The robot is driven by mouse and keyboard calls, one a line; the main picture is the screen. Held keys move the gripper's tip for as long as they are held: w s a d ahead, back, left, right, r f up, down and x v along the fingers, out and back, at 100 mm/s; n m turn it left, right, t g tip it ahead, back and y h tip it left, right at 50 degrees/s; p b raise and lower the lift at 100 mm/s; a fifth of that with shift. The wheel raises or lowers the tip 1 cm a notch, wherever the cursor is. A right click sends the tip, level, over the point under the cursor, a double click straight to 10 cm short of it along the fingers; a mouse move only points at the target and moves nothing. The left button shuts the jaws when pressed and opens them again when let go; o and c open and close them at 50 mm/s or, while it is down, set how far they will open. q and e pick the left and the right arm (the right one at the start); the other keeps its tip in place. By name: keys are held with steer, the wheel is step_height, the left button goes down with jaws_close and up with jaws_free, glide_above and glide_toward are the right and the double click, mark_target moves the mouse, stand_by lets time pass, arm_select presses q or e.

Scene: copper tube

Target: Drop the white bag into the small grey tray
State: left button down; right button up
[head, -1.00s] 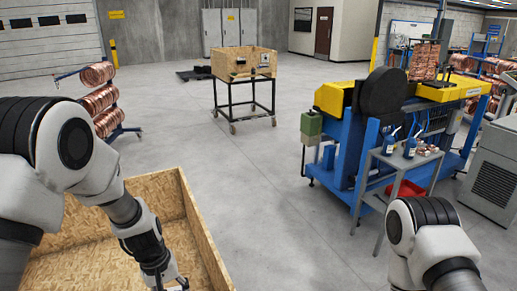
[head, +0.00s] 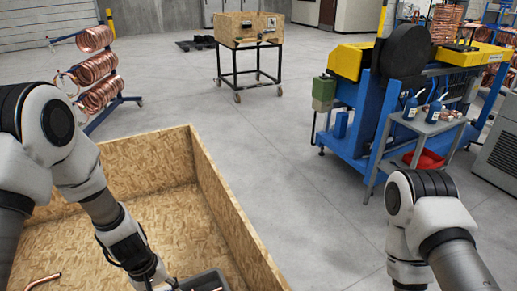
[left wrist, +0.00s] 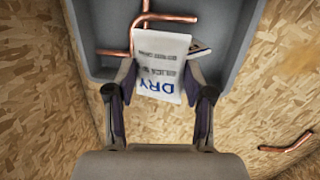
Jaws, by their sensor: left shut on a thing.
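The white bag (left wrist: 162,65), printed "DRY", is between the fingers of my left gripper (left wrist: 160,85) in the left wrist view. The gripper is shut on it. The bag appears over the small grey tray (left wrist: 236,40), which holds bent copper tubes (left wrist: 118,50). How high the bag is above the tray I cannot tell. In the head view the left gripper (head: 152,284) is at the bottom edge, beside the tray (head: 205,280), and the bag is not clearly visible there. My right arm shows at the right, but its gripper is out of frame.
The tray is inside a large chipboard crate (head: 225,205) with upright walls. A loose copper piece (head: 38,281) lies on the crate floor. A blue and yellow machine (head: 350,150) and a grey cart (head: 430,128) stand to the right. Open floor lies between.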

arm_select(q)
steer(key=shift+s+d+f, duration=0.1)
steer(key=shift+f, duration=0.05)
steer(key=shift+c, duration=1.8)
jaws_free()
step_height(320, 180, up, 12)
steer(key=a, duration=0.2)
steer(key=shift+w+f, duration=0.15)
steer(key=shift+w, duration=0.05)
